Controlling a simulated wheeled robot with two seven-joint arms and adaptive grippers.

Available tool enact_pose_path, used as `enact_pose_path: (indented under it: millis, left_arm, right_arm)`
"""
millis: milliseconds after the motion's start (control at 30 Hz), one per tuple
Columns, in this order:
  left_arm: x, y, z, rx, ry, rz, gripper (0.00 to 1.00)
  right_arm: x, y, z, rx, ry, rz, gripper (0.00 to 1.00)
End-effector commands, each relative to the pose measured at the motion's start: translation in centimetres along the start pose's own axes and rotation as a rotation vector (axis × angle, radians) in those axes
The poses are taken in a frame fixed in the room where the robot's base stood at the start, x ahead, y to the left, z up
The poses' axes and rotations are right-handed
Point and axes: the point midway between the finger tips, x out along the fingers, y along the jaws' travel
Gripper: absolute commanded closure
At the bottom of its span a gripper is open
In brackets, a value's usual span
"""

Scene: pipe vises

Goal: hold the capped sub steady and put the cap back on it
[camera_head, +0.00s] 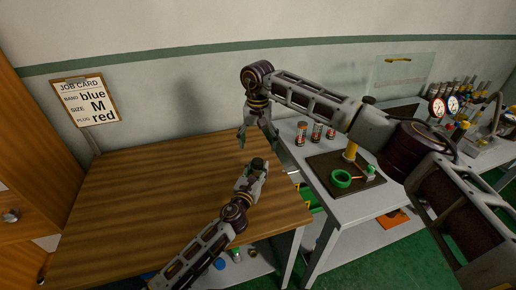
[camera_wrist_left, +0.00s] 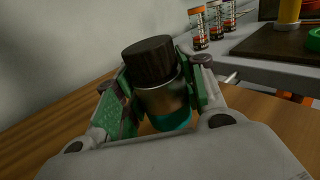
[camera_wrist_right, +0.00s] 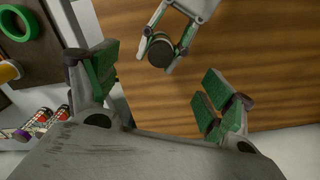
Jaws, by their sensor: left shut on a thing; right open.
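The capped sub (camera_wrist_left: 166,101) is a short metallic cylinder with a teal lower part. Its dark cap (camera_wrist_left: 150,60) sits on its top end in the left wrist view; I cannot tell how firmly it is seated. My left gripper (camera_wrist_left: 160,98) is shut on the sub's body, green pads on both sides, holding it roughly upright over the wooden bench. The cap also shows from above in the right wrist view (camera_wrist_right: 160,51). My right gripper (camera_wrist_right: 160,76) is open and empty, apart from the sub. In the head view it hangs just behind and above the sub (camera_head: 258,163).
The wooden bench top (camera_head: 130,190) is mostly clear. To the right, a grey table carries several small canisters (camera_head: 316,131), a dark mat (camera_head: 375,187) with a green tape ring (camera_head: 341,179), and gauges (camera_head: 438,108). A job card (camera_head: 87,102) hangs on the wall.

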Motion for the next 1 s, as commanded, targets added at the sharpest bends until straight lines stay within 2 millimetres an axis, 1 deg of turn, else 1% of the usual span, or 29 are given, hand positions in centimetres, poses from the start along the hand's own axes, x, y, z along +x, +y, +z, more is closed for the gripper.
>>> enact_pose_path:
  millis: [33, 300, 500, 700, 967, 1000]
  left_arm:
    - [0.0, 0.0, 0.2, 0.000, -0.003, 0.000, 1.00]
    - [0.0, 0.0, 0.2, 0.000, -0.003, 0.000, 1.00]
    - [0.0, 0.0, 0.2, 0.000, -0.003, 0.000, 1.00]
    - [0.0, 0.0, 0.2, 0.000, -0.003, 0.000, 1.00]
    - [0.0, 0.0, 0.2, 0.000, -0.003, 0.000, 1.00]
    - [0.0, 0.0, 0.2, 0.000, -0.003, 0.000, 0.59]
  right_arm:
    - [-0.9, -0.1, -0.1, 0.000, 0.002, -0.002, 0.18]
    - [-4.9, -0.1, 0.0, -0.001, 0.001, 0.000, 0.18]
    - [-7.1, 0.0, -0.1, 0.000, 0.001, 0.000, 0.18]
    - [-8.1, 0.0, 0.0, -0.001, -0.001, 0.000, 0.18]
    - [-8.2, 0.0, 0.0, -0.001, -0.001, 0.000, 0.18]
    - [-8.2, 0.0, 0.0, -0.001, -0.001, 0.000, 0.18]
